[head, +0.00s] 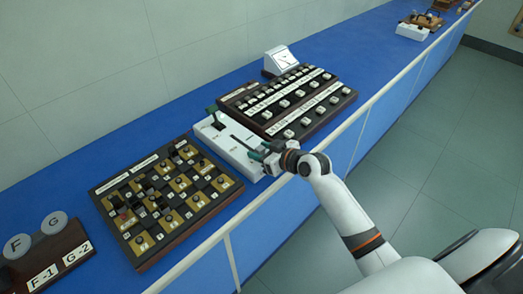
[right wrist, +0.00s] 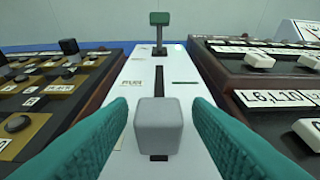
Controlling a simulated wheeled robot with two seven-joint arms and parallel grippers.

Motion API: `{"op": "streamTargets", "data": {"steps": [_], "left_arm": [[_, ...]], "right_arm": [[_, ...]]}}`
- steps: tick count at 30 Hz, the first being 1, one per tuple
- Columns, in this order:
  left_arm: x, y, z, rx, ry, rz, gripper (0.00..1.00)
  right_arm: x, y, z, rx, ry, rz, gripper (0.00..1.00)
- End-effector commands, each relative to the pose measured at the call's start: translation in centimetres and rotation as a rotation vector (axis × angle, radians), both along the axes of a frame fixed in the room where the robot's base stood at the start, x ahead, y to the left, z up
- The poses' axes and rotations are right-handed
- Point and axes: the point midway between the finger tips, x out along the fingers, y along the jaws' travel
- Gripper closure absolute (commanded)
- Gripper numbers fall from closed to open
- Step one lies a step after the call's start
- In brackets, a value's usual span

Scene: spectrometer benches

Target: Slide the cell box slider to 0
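The white cell box (head: 222,138) stands on the blue bench between two dark panels; it also fills the middle of the right wrist view (right wrist: 133,75). A dark slot (right wrist: 159,85) runs along its top. The grey slider knob (right wrist: 158,126) is at the slot's near end. A green-topped lever (right wrist: 159,20) stands upright at the box's far end and shows in the head view (head: 212,110). My right gripper (head: 262,153) is over the near end of the box. Its green fingers are open, one on each side of the knob, with small gaps. My left gripper is out of view.
A dark panel with gold squares and black knobs (head: 165,195) lies left of the box. A dark panel with rows of white buttons (head: 290,100) lies close on its right. A white display (head: 281,60) stands behind. The bench's front edge is near my right arm.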

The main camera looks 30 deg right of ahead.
Motion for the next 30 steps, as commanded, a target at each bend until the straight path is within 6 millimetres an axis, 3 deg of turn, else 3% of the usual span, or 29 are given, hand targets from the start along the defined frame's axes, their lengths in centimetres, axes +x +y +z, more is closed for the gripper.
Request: {"op": "streamTargets", "data": {"steps": [7, 21, 30], "left_arm": [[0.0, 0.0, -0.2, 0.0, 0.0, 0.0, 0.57], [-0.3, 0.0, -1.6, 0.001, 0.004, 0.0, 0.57], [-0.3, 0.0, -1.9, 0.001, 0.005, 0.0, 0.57]], "right_arm": [[-0.8, -0.3, 0.3, -0.001, -0.002, -0.001, 0.55], [-8.8, -3.0, 3.6, -0.003, 0.001, 0.001, 0.55], [-10.6, -3.7, 4.6, 0.0, 0.0, 0.0, 0.55]]}}
